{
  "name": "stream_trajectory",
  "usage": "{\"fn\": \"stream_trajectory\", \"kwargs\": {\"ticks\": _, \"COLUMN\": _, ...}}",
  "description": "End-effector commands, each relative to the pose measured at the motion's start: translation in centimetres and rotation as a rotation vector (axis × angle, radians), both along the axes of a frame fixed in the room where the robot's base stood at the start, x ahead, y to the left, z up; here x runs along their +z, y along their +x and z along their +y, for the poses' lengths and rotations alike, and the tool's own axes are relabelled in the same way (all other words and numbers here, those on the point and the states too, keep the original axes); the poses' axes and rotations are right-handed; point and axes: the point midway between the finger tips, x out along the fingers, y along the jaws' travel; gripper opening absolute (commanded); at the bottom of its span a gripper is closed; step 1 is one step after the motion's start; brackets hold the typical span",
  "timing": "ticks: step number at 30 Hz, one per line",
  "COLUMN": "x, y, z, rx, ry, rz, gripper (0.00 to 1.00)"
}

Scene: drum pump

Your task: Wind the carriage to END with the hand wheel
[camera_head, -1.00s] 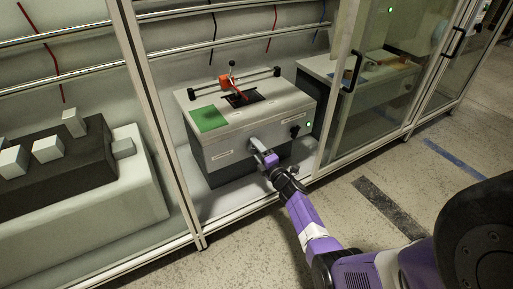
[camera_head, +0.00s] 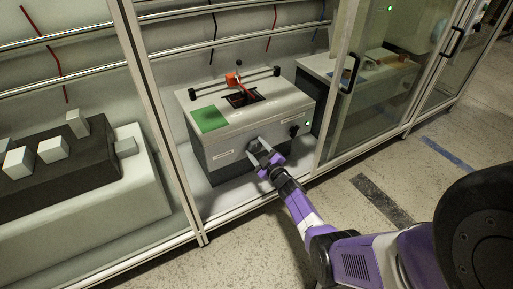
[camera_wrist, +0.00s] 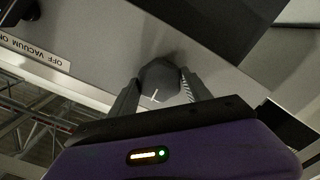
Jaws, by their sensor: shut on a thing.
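The grey machine box (camera_head: 225,155) stands in the open bay. My gripper (camera_head: 259,147) is at its front face, with its fingers on either side of the hand wheel. In the wrist view the hand wheel is a dark grey round knob (camera_wrist: 160,82) with a thin pale line on its face, held between the fingertips (camera_wrist: 158,90). No END mark can be read.
A green plate (camera_head: 209,119) lies on the box top. A frame post (camera_head: 160,130) stands left and a glass door (camera_head: 380,80) right. The floor in front is open.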

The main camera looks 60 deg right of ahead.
Motion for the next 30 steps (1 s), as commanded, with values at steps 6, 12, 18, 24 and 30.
{"fn": "stream_trajectory", "kwargs": {"ticks": 6, "x": 0.01, "y": -0.12, "z": -0.06, "rx": -0.002, "ry": 0.175, "rz": -0.111, "gripper": 0.16}}
{"fn": "stream_trajectory", "kwargs": {"ticks": 12, "x": -0.01, "y": -0.14, "z": -0.1, "rx": -0.002, "ry": 0.334, "rz": -0.214, "gripper": 0.16}}
{"fn": "stream_trajectory", "kwargs": {"ticks": 18, "x": -0.04, "y": -0.16, "z": -0.08, "rx": -0.002, "ry": 0.492, "rz": -0.318, "gripper": 0.16}}
{"fn": "stream_trajectory", "kwargs": {"ticks": 24, "x": -0.04, "y": -0.17, "z": -0.13, "rx": -0.002, "ry": 0.652, "rz": -0.421, "gripper": 0.16}}
{"fn": "stream_trajectory", "kwargs": {"ticks": 30, "x": -0.06, "y": -0.17, "z": -0.13, "rx": -0.002, "ry": 0.811, "rz": -0.525, "gripper": 0.16}}
